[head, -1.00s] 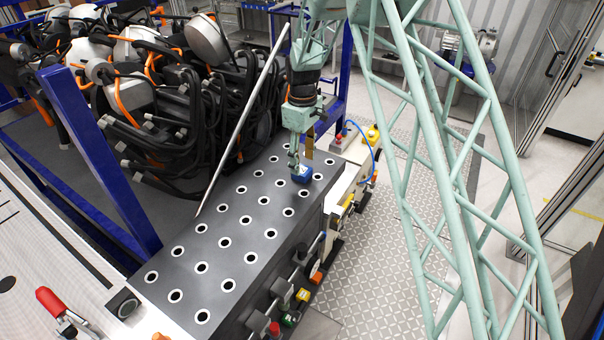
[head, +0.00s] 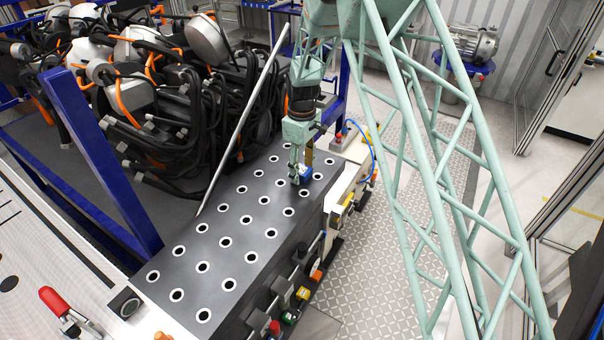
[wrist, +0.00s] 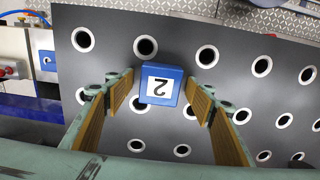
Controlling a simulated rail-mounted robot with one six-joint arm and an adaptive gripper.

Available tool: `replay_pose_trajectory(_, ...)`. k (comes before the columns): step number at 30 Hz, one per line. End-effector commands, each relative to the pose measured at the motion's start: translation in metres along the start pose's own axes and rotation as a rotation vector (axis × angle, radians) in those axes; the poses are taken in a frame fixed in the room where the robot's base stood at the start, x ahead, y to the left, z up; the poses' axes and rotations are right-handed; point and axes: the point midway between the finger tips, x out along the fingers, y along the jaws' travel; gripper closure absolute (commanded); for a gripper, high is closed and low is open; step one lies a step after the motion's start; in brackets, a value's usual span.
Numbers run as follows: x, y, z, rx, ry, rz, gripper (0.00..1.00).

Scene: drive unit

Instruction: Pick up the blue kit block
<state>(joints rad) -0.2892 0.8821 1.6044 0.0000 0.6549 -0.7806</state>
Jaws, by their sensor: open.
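The blue kit block (wrist: 161,83) has a white label with a "2" and sits on the dark perforated plate (head: 237,256). In the head view the block (head: 305,172) is at the plate's far right part, partly hidden behind my gripper (head: 298,178). In the wrist view my gripper (wrist: 163,100) is open. Its two wood-coloured finger pads stand to the left and right of the block. I cannot tell how far the fingertips are above the plate.
A thin grey rod (head: 240,120) leans along the plate's left edge near a bundle of black cables (head: 200,140). Valves and coloured knobs (head: 303,293) line the plate's right side. The rest of the plate's top is clear.

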Motion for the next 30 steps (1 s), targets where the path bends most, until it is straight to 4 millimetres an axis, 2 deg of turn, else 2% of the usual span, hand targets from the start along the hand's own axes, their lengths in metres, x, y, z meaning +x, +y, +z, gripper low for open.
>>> replay_pose_trajectory(5,-0.0001,0.0,0.0,0.0,0.0,0.0,0.5)
replay_pose_trajectory(15,-0.0002,0.0,0.0,0.0,0.0,0.0,0.81)
replay_pose_trajectory(30,-0.006,0.0003,-0.0003,0.0,0.001,0.001,0.82)
